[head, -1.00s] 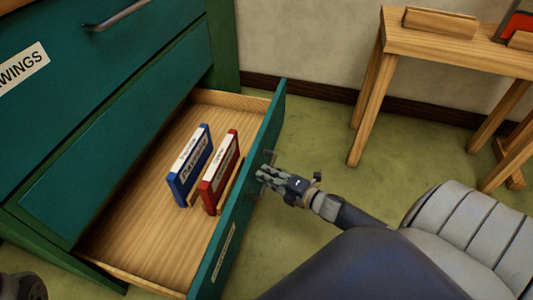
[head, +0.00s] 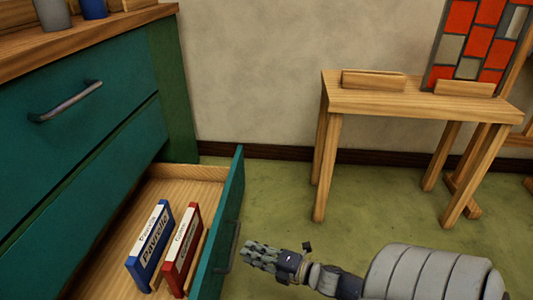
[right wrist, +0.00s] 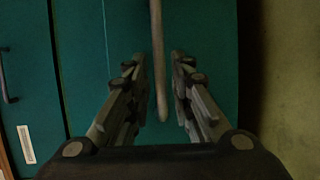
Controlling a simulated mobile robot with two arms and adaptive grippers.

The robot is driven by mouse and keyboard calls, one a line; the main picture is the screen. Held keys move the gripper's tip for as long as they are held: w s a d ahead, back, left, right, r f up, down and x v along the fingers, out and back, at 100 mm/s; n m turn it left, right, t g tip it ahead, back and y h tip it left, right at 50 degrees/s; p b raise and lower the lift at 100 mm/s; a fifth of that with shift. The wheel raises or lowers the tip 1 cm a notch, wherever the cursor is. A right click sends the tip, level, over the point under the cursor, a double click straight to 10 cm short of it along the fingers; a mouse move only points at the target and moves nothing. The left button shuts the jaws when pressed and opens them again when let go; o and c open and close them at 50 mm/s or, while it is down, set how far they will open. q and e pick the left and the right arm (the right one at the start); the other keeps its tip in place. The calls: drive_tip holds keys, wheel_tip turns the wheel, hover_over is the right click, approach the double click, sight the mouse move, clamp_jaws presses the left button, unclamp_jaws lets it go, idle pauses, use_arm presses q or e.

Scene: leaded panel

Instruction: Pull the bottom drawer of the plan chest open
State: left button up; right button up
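The bottom drawer (head: 232,210) of the teal plan chest (head: 60,170) stands well open, its wooden inside showing. A blue box (head: 152,248) and a red box (head: 183,250) stand on edge in it. The drawer's bar handle (head: 228,248) is on its front. My right gripper (head: 247,254) is just in front of the handle, and in the head view a small gap shows between them. In the right wrist view the fingers (right wrist: 158,62) are spread, with the handle (right wrist: 157,50) in line between them and neither finger visibly touching it. My left gripper is not in view.
A wooden bench (head: 420,97) with a red and grey leaded panel (head: 478,40) stands against the back wall. Green floor (head: 285,210) is clear between the drawer and the bench. Jars (head: 52,14) stand on the chest top.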

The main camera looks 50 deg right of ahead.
drive_tip(key=shift+v, duration=2.45)
